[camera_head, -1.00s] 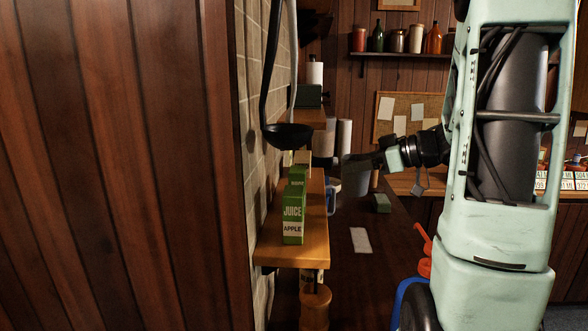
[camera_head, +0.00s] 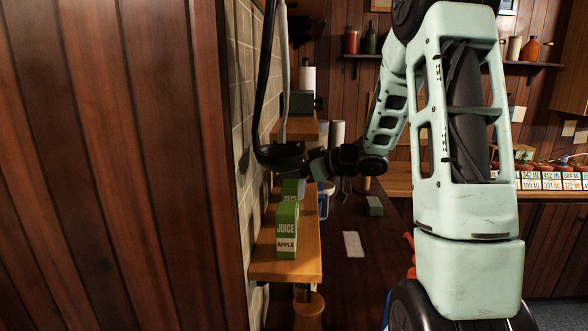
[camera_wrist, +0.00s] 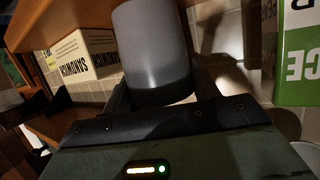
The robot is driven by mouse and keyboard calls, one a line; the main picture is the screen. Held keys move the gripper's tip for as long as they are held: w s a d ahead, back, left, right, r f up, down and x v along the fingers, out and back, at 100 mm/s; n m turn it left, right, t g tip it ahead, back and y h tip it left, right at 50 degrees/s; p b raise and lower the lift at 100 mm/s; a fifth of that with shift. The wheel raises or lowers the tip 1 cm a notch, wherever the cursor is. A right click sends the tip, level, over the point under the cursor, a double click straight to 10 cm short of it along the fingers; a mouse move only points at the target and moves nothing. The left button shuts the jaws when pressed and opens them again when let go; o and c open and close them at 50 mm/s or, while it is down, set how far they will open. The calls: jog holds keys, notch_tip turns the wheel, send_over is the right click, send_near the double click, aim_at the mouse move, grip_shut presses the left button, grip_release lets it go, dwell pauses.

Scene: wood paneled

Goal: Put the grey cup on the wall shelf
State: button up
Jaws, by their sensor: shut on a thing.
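The grey cup (camera_wrist: 155,45) fills the upper middle of the wrist view. My gripper (camera_wrist: 162,92) is shut on it, with a finger on either side. In the head view my gripper (camera_head: 314,164) is at the wooden wall shelf (camera_head: 288,266), over its far part, behind the juice cartons. I cannot make out the cup in the head view; the hanging black pan and my gripper cover that spot. Wood of a shelf (camera_wrist: 52,128) also shows in the wrist view, but I cannot tell whether the cup touches it.
Green juice cartons (camera_head: 287,228) stand on the shelf; one (camera_wrist: 294,55) is close at right in the wrist view. A sandwich box (camera_wrist: 92,55) is at left. A black pan (camera_head: 280,155) hangs beside my gripper. A blue-handled container (camera_head: 323,204) is below.

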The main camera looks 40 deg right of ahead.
jog(key=shift+a+f, duration=0.1)
jog(key=shift+f, duration=0.1)
jog(key=o, duration=1)
jog(key=shift+r, duration=0.25)
jog(key=b+v, duration=0.2)
jog(key=v, duration=1)
jog(key=shift+f, duration=0.1)
